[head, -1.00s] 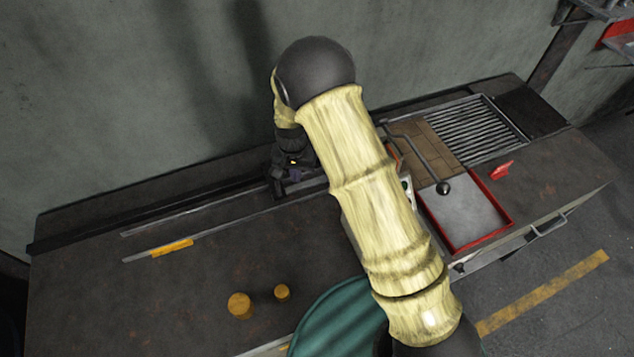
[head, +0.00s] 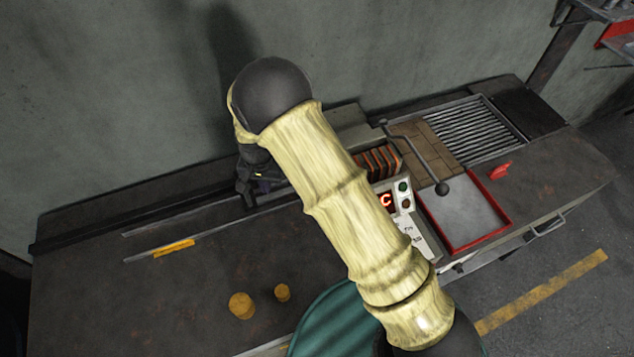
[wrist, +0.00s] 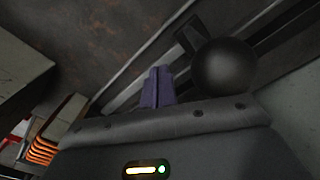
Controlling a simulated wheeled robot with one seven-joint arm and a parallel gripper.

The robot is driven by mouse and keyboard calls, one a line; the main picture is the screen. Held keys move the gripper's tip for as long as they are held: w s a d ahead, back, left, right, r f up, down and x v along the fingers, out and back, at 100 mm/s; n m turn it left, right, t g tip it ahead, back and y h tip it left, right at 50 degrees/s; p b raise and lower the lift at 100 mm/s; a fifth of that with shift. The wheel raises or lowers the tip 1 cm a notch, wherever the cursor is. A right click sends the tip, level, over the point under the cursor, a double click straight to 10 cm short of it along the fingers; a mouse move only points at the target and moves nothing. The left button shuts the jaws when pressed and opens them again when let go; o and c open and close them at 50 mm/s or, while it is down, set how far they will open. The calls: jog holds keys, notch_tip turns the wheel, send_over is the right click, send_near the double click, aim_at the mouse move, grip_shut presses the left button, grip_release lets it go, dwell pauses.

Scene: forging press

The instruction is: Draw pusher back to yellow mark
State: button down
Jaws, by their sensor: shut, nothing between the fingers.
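The yellow mark (head: 174,248) is a short strip along the near rail on the bench's left part. My gripper (head: 246,192) is low over the rails, to the right of the mark. In the wrist view its purple fingers (wrist: 157,88) are shut together with nothing between them. A round black knob (wrist: 224,67), which looks like the pusher's handle, is right beside the fingers on the right of the picture, outside their grip. I cannot tell whether they touch it. A dark block (wrist: 190,36) sits on the rails behind it. My arm and gripper hide the pusher in the head view.
An orange coil heater (head: 377,161) and a control panel (head: 403,195) stand right of my arm. A red-rimmed tray (head: 505,212) and a bent lever with a black ball (head: 442,188) are further right. Two brass cylinders (head: 241,305) stand on the front left. The rails between gripper and mark look clear.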

jog(key=s+a, duration=0.5)
jog(key=a, duration=0.4)
jog(key=s+a, duration=0.4)
jog(key=a, duration=0.6)
jog(key=shift+s+f, duration=0.4)
dwell(1.1)
jog(key=shift+a, duration=0.1)
notch_tip(320, 180, up, 14)
jog(key=p, duration=0.7)
jog(key=shift+w+a+f, duration=0.15)
jog(key=shift+a+f, duration=0.1)
jog(key=shift+a, duration=0.1)
dwell(0.5)
